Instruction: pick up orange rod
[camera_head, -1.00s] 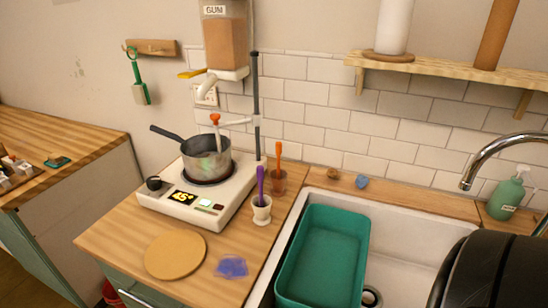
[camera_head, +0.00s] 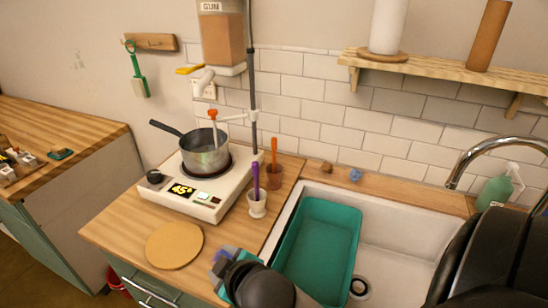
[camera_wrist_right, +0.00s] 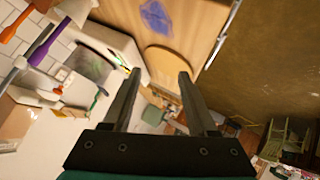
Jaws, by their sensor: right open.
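The orange rod (camera_head: 274,150) stands upright in a brown, see-through cup (camera_head: 274,177) behind the purple rod, at the back of the counter beside the hot plate. In the right wrist view an orange shape (camera_wrist_right: 18,20) shows at the upper left edge, close to the purple rod (camera_wrist_right: 44,40). My right gripper (camera_wrist_right: 158,72) is open, with nothing between its fingers. In the head view it is low in front, over the blue patch on the counter and well short of the rod; its fingers are hard to make out there. My left gripper is not in view.
The purple rod (camera_head: 255,182) in a white cup (camera_head: 257,206) stands just in front of the orange rod's cup. A hot plate (camera_head: 176,203) with a pot (camera_head: 205,155) is to the left. The teal basin (camera_head: 318,245) sits in the sink to the right. A round board (camera_head: 174,246) lies in front.

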